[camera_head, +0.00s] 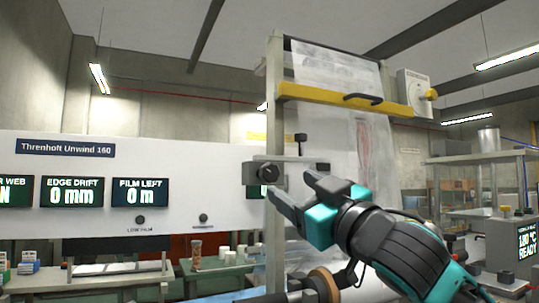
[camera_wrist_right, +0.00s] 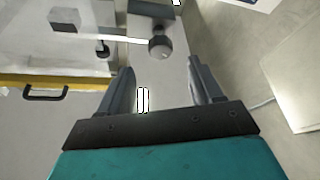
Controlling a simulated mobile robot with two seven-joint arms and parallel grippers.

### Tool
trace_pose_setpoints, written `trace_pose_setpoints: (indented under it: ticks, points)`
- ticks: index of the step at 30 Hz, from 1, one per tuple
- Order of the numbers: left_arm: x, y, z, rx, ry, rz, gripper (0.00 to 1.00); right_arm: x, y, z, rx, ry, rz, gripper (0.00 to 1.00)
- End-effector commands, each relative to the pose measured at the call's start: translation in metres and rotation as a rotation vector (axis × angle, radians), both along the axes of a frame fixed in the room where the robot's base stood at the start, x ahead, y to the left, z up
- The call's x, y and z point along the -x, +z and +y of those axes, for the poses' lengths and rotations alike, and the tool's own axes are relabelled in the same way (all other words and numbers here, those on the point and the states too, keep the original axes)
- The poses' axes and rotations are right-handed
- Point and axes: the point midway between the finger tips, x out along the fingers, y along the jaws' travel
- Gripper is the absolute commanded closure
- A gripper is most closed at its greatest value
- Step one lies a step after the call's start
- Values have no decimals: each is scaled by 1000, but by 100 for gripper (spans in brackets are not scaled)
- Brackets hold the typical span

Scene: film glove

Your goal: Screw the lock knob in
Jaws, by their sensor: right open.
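A round dark knob (camera_head: 268,174), likely the lock knob, sits on the front of a grey block at the left post of the machine frame. It also shows in the right wrist view as a grey ball-like knob (camera_wrist_right: 160,47). I cannot tell how far it is screwed in. My right gripper (camera_head: 292,187) is open and empty, just below and right of the knob. In the right wrist view its two fingers (camera_wrist_right: 160,76) are spread, with the knob beyond them, between their lines. My left gripper is not in view.
A yellow bar (camera_head: 345,99) with a black handle (camera_head: 362,99) crosses the frame above. A small black knob (camera_head: 301,138) stands above the block's bar. A white panel (camera_head: 120,170) with displays stands at left. A grey switch box (camera_head: 413,92) is at right.

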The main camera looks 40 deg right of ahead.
Motion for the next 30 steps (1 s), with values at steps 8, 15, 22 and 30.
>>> trace_pose_setpoints:
  ticks: [8, 15, 22, 30]
  points:
    - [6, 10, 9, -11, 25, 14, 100, -32, 14, -4, 7, -3, 3, 35]
    - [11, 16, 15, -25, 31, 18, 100, -62, 28, -9, 3, -1, 0, 35]
    - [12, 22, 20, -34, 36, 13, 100, -76, 32, -12, 0, 0, 0, 35]
    - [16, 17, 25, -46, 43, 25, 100, -81, 31, -12, 1, 0, 0, 35]
